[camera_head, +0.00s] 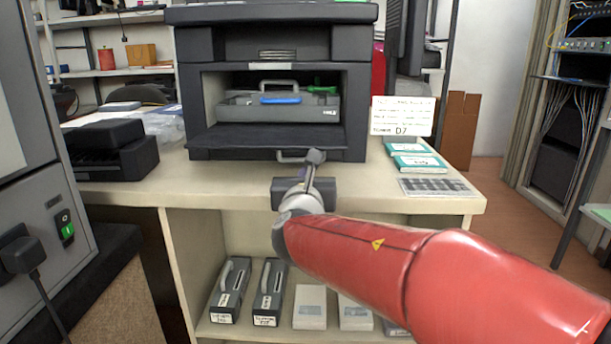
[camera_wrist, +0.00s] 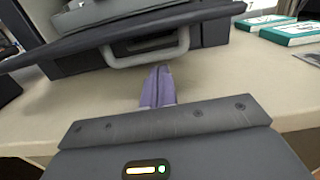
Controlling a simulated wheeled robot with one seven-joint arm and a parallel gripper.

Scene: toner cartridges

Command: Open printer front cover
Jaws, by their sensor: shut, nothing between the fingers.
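The dark grey printer (camera_head: 357,110) stands on the counter. Its front cover (camera_head: 270,140) is folded down and lies out toward me, with a pale handle (camera_head: 297,157) at its front edge. In the opening sits a grey cartridge (camera_head: 240,112) with a grey handle, a blue part and a green part. My gripper (camera_head: 313,165) is in front of the cover, close to the handle. In the wrist view my shut fingers (camera_wrist: 158,85) point at the handle (camera_wrist: 150,52), with nothing between them. I cannot tell whether they touch it.
The counter (camera_head: 430,205) is clear in front of the printer. A sign (camera_head: 402,116) and teal boxes (camera_head: 415,157) stand at its right, and a black device (camera_head: 110,150) at its left. Cartridges (camera_head: 268,292) and pale boxes (camera_head: 310,306) stand on the shelf below.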

